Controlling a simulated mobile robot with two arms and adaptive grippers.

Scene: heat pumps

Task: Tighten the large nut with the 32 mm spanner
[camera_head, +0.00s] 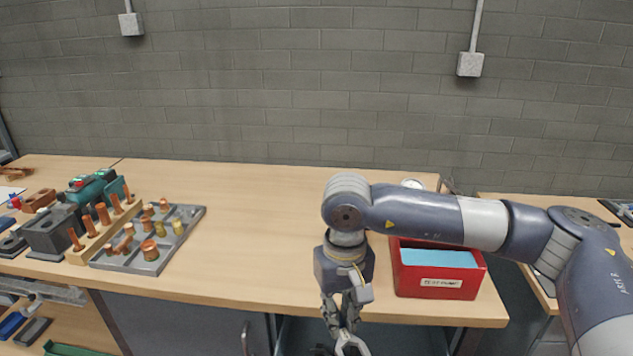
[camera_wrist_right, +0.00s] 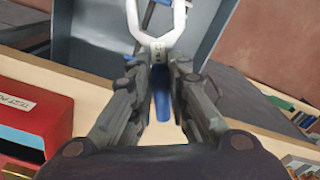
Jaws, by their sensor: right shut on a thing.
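My right gripper (camera_head: 343,318) points down in front of the bench's front edge, left of the red box. It is shut on a pale metal spanner (camera_head: 352,346), whose open, forked end shows at the bottom of the head view. In the right wrist view the spanner's forked head (camera_wrist_right: 157,41) sticks out beyond the fingertips (camera_wrist_right: 163,72), with a small marking too small to read. A blue part shows between the fingers; I cannot tell whether it belongs to the spanner. I cannot make out the large nut. My left gripper is out of view.
A red box (camera_head: 439,285) with a label stands on the bench (camera_head: 258,225) at right. A grey tray (camera_head: 135,263) of brass and copper fittings lies at left, beside a wooden rack (camera_head: 82,256) of copper pieces. The bench middle is clear. A grey cabinet (camera_head: 185,325) is below.

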